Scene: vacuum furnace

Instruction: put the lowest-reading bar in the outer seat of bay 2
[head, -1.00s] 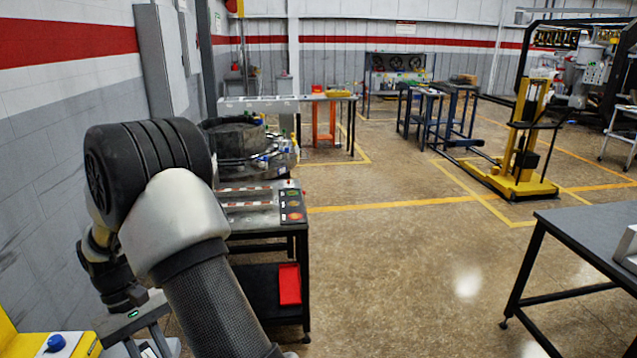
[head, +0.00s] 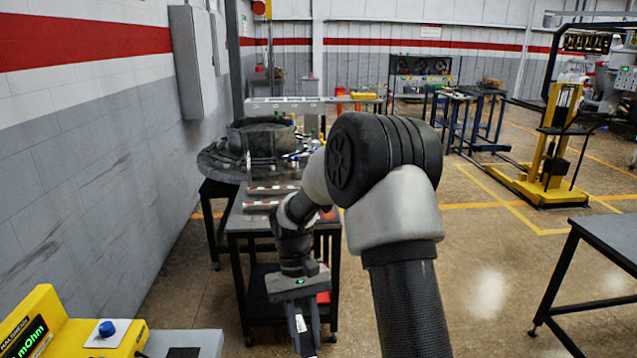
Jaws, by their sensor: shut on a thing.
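My gripper (head: 304,332) is low in the middle of the head view, pointing down in front of a dark table. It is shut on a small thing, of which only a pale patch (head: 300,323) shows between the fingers. I cannot make out its full shape or any reading on it. A yellow meter (head: 62,325) marked mOhm, with a green display and a blue button, stands at the lower left, apart from my gripper. No bay number or outer seat can be told in this view.
The dark table (head: 240,222) carries strips with red and white marks; my arm hides its right part. A round dark vessel (head: 262,138) stands on a round table behind. A grey bench (head: 610,232) is at the right. Floor between is clear.

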